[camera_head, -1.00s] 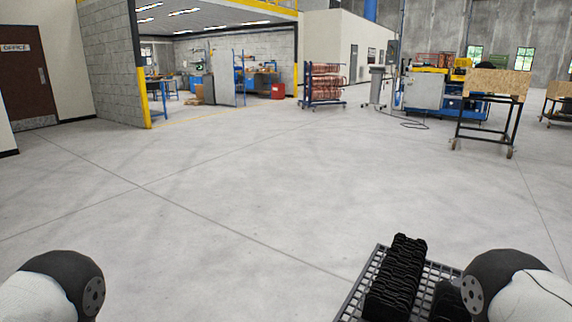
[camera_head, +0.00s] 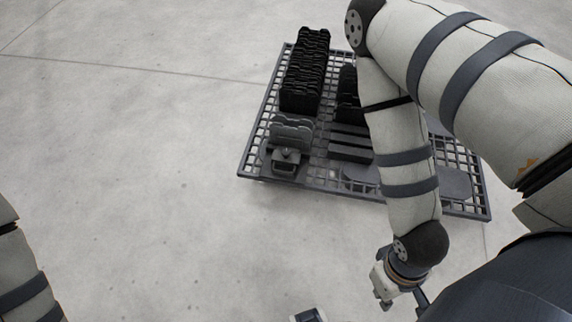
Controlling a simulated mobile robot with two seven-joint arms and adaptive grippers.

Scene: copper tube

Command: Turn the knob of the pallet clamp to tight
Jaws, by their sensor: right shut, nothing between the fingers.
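The pallet clamp (camera_head: 285,166) is a small grey block near the left edge of the dark grid pallet (camera_head: 246,160). A rounded knob (camera_head: 289,154) sits on its top; its turn position is too small to read. My right arm hangs over the pallet's right side, with its elbow at the top. My right gripper (camera_head: 383,293) is below the pallet's near edge in the picture, well apart from the knob, shut and empty, partly hidden by its wrist.
Black ribbed parts (camera_head: 305,70) stand in a row on the pallet's far left, close behind grey plates (camera_head: 292,130). More dark parts (camera_head: 348,140) lie beside them, partly behind my right forearm. The concrete floor left of the pallet is clear.

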